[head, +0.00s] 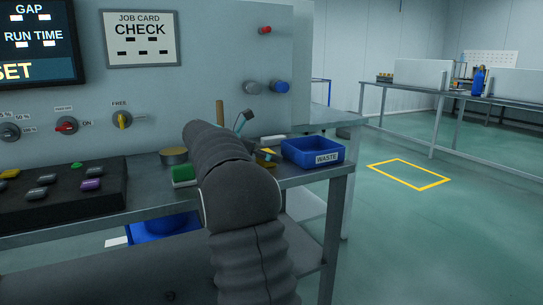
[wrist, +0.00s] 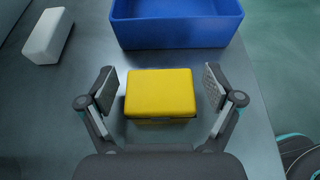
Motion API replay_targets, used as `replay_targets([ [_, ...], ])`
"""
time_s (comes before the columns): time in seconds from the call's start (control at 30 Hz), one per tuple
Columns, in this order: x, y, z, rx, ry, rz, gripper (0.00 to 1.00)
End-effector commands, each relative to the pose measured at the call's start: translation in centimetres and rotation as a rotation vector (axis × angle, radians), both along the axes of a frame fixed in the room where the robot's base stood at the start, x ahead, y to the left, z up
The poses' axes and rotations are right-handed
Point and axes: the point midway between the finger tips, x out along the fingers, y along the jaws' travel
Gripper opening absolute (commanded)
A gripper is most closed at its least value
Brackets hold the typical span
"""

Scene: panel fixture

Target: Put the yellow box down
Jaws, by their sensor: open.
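The yellow box (wrist: 160,93) lies on the grey bench top between the two fingers of my gripper (wrist: 160,90) in the wrist view. The fingers are open, with a gap on each side of the box, and do not appear to touch it. In the head view only a small part of the yellow box (head: 268,152) shows past my arm, which hides most of my gripper. The box sits just in front of the blue waste bin (wrist: 178,40), apart from it.
The blue bin marked WASTE (head: 325,158) stands near the bench's right end. A white block (wrist: 47,36) lies left of it. A green-topped block (head: 183,174) and a round tin (head: 173,156) are left of my arm. The bench edge runs close on the right.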

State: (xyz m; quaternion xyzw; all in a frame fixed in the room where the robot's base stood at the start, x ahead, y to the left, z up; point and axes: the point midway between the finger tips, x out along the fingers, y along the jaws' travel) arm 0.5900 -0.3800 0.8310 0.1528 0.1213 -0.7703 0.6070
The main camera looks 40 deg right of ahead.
Motion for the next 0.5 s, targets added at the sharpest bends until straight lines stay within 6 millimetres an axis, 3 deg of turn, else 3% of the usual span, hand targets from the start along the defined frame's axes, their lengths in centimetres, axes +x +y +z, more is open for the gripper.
replay_targets([
  [0.5, 2.1, 8.5, 3.7, 0.000, -0.001, 0.003, 0.91],
])
